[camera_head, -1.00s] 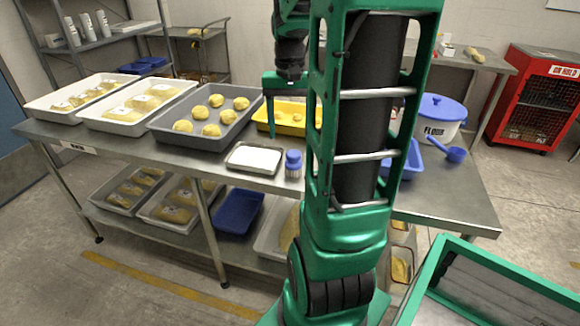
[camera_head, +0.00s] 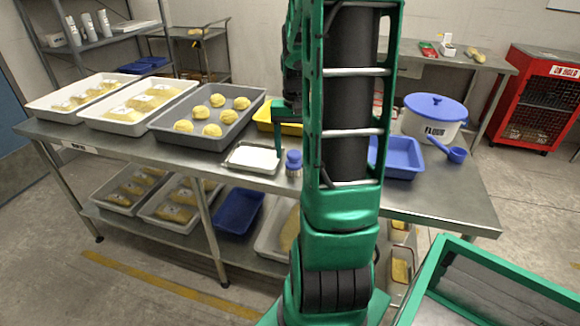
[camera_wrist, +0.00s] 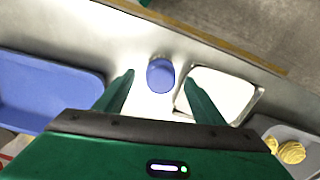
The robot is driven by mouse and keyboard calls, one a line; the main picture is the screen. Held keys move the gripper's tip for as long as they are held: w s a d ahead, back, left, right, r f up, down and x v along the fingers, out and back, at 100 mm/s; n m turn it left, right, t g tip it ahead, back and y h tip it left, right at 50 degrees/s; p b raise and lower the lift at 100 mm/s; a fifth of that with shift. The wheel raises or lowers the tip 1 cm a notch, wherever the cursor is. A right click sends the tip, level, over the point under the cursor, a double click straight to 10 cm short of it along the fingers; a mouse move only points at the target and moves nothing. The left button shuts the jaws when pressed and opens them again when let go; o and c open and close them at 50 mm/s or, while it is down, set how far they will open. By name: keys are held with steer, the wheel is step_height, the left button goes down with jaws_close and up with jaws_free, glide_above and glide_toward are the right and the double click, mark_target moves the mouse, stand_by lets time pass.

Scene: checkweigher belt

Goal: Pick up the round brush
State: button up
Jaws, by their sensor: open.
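The round brush (camera_head: 294,163) stands upright on the steel table near its front edge, with a blue knob on top and a paler lower part. In the wrist view, its blue top (camera_wrist: 160,75) shows from above, between and just beyond the fingertips. My gripper (camera_wrist: 159,78) is open and empty, its two green fingers on either side of the brush in that picture. In the head view, one finger shows behind and left of the brush; my arm hides the rest of the gripper.
A shallow tray with a white surface (camera_head: 230,160) lies close left of the brush. A blue tub (camera_head: 402,172) is to the right, beyond my arm. A grey tray (camera_head: 163,137) of dough balls and a yellow tray (camera_head: 263,120) are behind. A flour bucket (camera_head: 430,128) stands at right.

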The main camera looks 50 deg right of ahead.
steer(key=shift+f, duration=0.95)
steer(key=c, duration=1.2)
steer(key=shift+o, duration=0.2)
steer(key=shift+w+r, duration=0.1)
steer(key=shift+r, duration=0.3)
step_height(320, 180, up, 4)
steer(key=shift+a+f, duration=0.1)
steer(key=s+a+r, duration=0.6)
steer(key=s+a, duration=0.1)
steer(key=a, duration=0.1)
steer(key=shift+s+a+r, duration=0.2)
steer(key=shift+s+a, duration=0.05)
steer(key=shift+a, duration=0.15)
